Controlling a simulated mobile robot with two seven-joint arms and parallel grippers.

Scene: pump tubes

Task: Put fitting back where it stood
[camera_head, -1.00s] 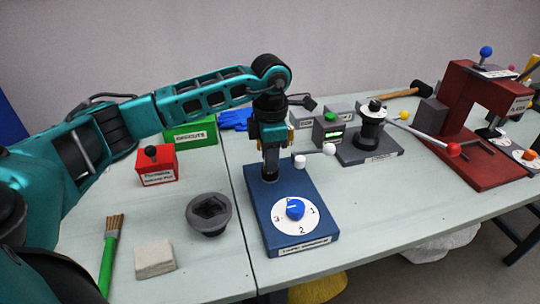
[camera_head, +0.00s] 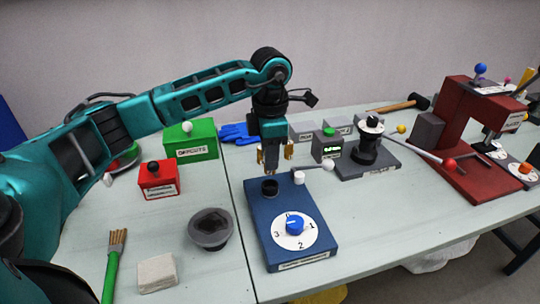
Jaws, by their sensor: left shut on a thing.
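My left gripper (camera_head: 274,154) hangs above the blue base unit (camera_head: 255,222), its gold fingertips pointing down. It is shut on a dark grey, upright fitting (camera_head: 270,160), which is partly hidden by the fingers. The fitting's lower end appears just above a short black round socket (camera_head: 269,188) at the far end of the blue unit, with a small gap. A white-capped post (camera_head: 299,177) stands right of the socket. A blue dial knob (camera_head: 294,225) on a white numbered disc sits at the unit's near end. My right gripper is not in view.
A grey cup-like part (camera_head: 210,229), a red box (camera_head: 158,179) and a green box (camera_head: 192,141) stand to the left. A grey unit with a black spool (camera_head: 367,147) and a lever stands right. A red press frame (camera_head: 465,130) is far right. The right table foreground is clear.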

